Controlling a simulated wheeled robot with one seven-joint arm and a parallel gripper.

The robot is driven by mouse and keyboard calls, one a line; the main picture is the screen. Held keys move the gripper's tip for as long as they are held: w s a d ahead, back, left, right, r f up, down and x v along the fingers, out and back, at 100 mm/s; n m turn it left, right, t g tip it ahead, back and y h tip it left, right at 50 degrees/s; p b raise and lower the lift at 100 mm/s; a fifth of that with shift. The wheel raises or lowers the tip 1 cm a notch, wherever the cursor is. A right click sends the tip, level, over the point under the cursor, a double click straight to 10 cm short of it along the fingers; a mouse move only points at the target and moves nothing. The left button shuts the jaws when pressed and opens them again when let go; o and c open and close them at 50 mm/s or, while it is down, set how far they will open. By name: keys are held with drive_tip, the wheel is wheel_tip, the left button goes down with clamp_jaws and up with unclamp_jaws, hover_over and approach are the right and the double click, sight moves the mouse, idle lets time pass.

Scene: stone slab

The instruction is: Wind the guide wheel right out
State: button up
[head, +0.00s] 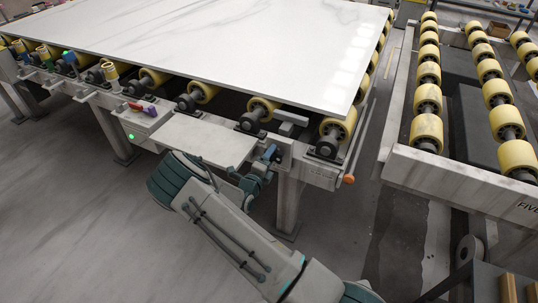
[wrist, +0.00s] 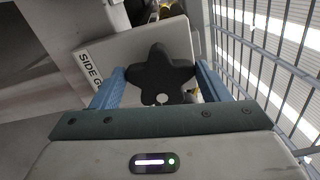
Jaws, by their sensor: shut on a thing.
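A black star-shaped knob (wrist: 163,72) fills the middle of the wrist view, in front of a pale plate (wrist: 112,62) lettered "SIDE G". My gripper (wrist: 160,82) has one blue finger on each side of the knob and is shut on it. In the head view my gripper (head: 268,158) is at the front edge of the roller table, below the slab; the knob is hard to make out there. I cannot clearly identify the guide wheel, which may be partly hidden behind the knob and plate.
A large white slab (head: 220,45) lies on the table's yellow rollers (head: 338,127). A purple-handled tool (head: 150,111) sits on the front ledge. A second roller table (head: 428,130) stands at right, across a narrow gap. Open floor (head: 70,210) lies at front left.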

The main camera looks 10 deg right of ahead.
drive_tip(key=shift+a+f+n+p, duration=0.15)
drive_tip(key=shift+n+p, duration=0.2)
drive_tip(key=shift+n, duration=0.75)
drive_tip(key=shift+d+f+n+p, duration=0.1)
drive_tip(key=shift+n+p, duration=0.2)
drive_tip(key=shift+n, duration=0.8)
drive_tip(key=shift+a, duration=0.1)
drive_tip(key=o, duration=1)
drive_tip(key=shift+c, duration=0.2)
drive_tip(key=shift+s, duration=0.1)
drive_tip(key=v, duration=1.3)
drive_tip(key=shift+s+a+b, duration=0.2)
drive_tip(key=shift+s+b, duration=0.05)
drive_tip(key=shift+b, duration=0.1)
